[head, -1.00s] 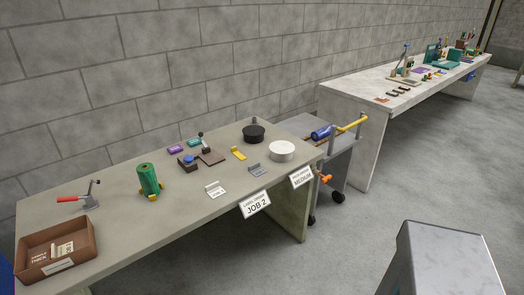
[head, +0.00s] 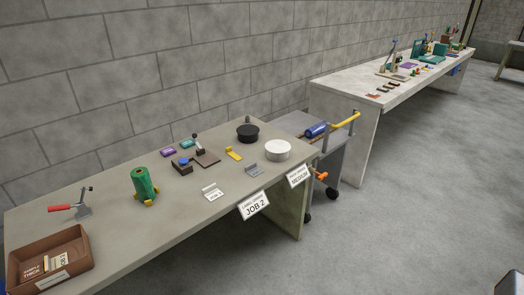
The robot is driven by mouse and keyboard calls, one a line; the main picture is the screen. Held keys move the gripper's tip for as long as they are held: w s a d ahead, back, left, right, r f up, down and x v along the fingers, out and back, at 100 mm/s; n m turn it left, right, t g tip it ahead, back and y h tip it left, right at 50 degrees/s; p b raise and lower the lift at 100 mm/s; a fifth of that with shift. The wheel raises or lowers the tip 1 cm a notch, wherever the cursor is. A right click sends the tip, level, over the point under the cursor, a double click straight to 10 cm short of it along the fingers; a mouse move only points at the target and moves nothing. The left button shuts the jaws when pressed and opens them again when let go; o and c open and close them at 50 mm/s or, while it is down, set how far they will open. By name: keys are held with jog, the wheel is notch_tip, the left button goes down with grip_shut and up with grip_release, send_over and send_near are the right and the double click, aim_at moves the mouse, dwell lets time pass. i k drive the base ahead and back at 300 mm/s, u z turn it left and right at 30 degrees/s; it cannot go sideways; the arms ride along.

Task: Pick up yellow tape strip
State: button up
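A small yellow piece (head: 234,153) lies on the near grey workbench (head: 110,212), toward its right part. It looks flat with one raised end, and I cannot tell for sure that it is the tape strip. A similar grey piece (head: 254,170) and a white piece (head: 212,192) lie in front of it. My gripper is not in view.
A brown box (head: 50,262), a red-handled tool (head: 72,207) and a green cylinder (head: 145,183) occupy the bench's left. A cart (head: 330,160) stands between this bench and a farther cluttered bench (head: 345,87). The floor (head: 400,220) in front is clear.

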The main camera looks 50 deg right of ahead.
aim_at(237, 158)
jog(key=u, duration=0.4)
jog(key=k, duration=0.15)
jog(key=z, duration=1.8)
jog(key=k, duration=0.9)
jog(key=u, duration=0.15)
jog(key=i, duration=0.85)
